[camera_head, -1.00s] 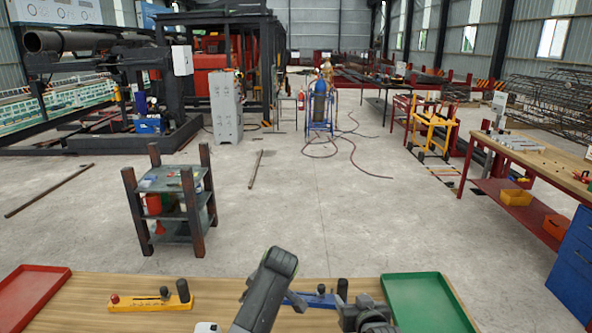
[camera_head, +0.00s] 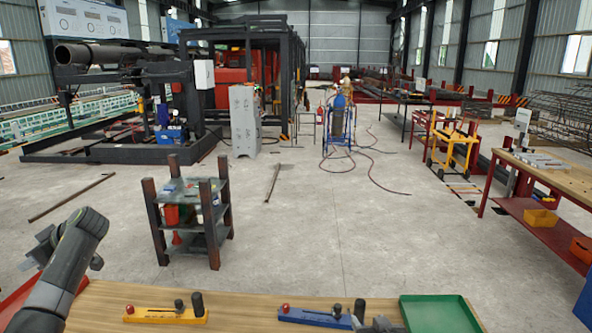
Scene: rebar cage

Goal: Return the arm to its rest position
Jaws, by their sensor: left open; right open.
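My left arm is raised at the left edge, above the bench (camera_head: 250,306). My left gripper (camera_head: 42,248) is partly hidden behind its own dark arm link; it is open and I see nothing held in it. My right gripper (camera_head: 378,325) is low at the bottom edge, just right of the blue block, mostly cut off by the frame; it is open. The yellow block (camera_head: 150,316) with a red knob and dark pegs lies on the bench. The blue block (camera_head: 315,317), with a similar red knob and pegs, lies right of it.
A green tray (camera_head: 440,314) stands at the bench's right end. A red tray (camera_head: 18,298) at the left end is partly covered by my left arm. A dark shelf rack (camera_head: 214,252) stands on the floor beyond the bench. The floor in the middle is open.

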